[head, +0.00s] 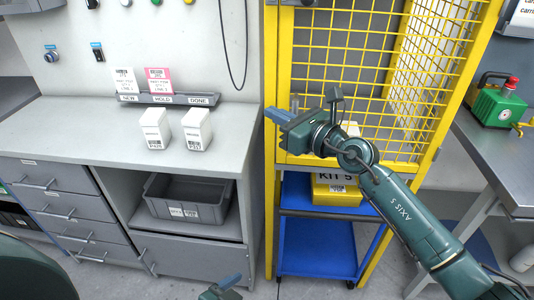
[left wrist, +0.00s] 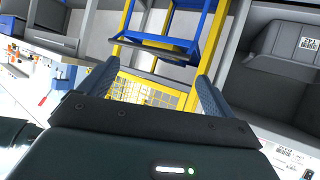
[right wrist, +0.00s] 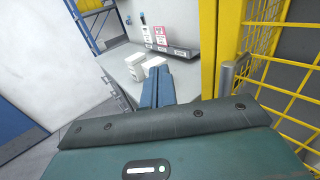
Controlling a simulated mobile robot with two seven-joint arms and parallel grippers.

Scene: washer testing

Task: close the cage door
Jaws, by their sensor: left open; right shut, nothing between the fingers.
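The cage door (head: 345,85) is a yellow-framed mesh panel on the upper part of a yellow cage. In the right wrist view, the yellow mesh (right wrist: 288,92) is at the right, with a grey handle (right wrist: 227,76) on its frame. My right gripper (head: 277,116) is shut and empty in front of the door's lower left edge; its closed fingers (right wrist: 156,86) are left of the handle and appear apart from it. I cannot tell how far the door stands open. My left gripper (head: 230,283) is low at the bottom edge; its fingers (left wrist: 152,88) are open and empty.
A blue cart (head: 318,248) and a yellow kit box (head: 335,190) are below the door. Left is a grey workbench (head: 75,130) with two white boxes (head: 197,128) and a grey bin (head: 183,200) underneath. A side table (head: 490,150) with a green machine (head: 497,105) is right.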

